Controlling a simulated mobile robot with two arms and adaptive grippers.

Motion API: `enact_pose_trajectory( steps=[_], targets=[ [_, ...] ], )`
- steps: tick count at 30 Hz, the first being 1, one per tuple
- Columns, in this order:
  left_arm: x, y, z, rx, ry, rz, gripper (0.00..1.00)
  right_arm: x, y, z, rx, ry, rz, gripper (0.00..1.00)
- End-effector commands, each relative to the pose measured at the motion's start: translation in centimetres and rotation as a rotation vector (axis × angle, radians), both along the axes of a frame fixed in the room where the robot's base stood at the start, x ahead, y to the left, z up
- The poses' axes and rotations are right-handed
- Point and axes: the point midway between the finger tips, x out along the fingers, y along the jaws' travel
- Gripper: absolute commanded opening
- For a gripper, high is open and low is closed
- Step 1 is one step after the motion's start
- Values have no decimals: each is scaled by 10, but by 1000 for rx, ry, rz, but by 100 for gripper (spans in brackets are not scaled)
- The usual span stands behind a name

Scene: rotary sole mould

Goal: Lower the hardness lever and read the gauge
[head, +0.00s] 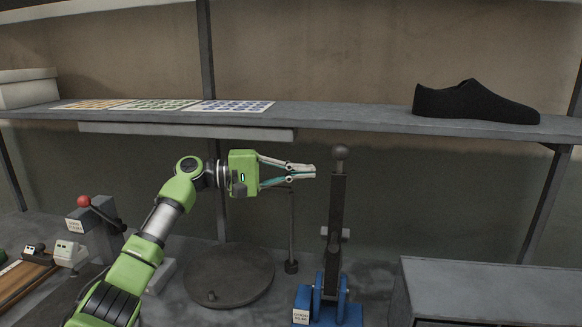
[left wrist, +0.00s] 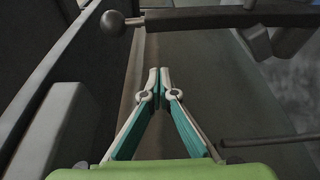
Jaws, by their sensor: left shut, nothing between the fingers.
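A dark upright lever (head: 337,215) with a grey ball on top (head: 340,152) stands on a blue base (head: 325,305). The lever and its ball (left wrist: 113,22) also show at the top of the left wrist view. A red-knobbed lever (head: 84,201) sits on a grey labelled stand at the left. I cannot tell from the labels which one is the hardness lever, and no gauge face is readable. My left gripper (head: 313,171) is shut and empty, its tips just left of the upright lever, slightly below the ball. Its closed tips (left wrist: 160,76) show in the left wrist view.
A round dark plate (head: 229,275) and a thin upright rod (head: 291,235) stand below my left gripper. A grey box (head: 490,285) is at the right. The shelf (head: 340,113) above holds printed sheets (head: 232,106) and a black shoe (head: 475,102).

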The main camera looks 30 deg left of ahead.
Motion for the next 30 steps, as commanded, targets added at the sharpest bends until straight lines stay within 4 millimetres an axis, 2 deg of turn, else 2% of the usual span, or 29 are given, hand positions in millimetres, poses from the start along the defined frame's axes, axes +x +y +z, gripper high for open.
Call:
enact_pose_trajectory(
  steps=[1, 6, 16, 30],
  targets=[
    [7, -11, 5, -2, 0, -4, 0, 1, 0, 9, 0, -1, 0, 40],
    [28, -41, 4, -1, 1, -2, 0, 2, 0, 24, 1, -3, 0, 40],
    [-5, -47, 3, 3, 0, 1, 0, 6, -1, 36, -1, -9, 0, 40],
    [-11, -49, 2, 0, 0, 1, 0, 6, -1, 37, -1, -8, -1, 40]
  ],
)
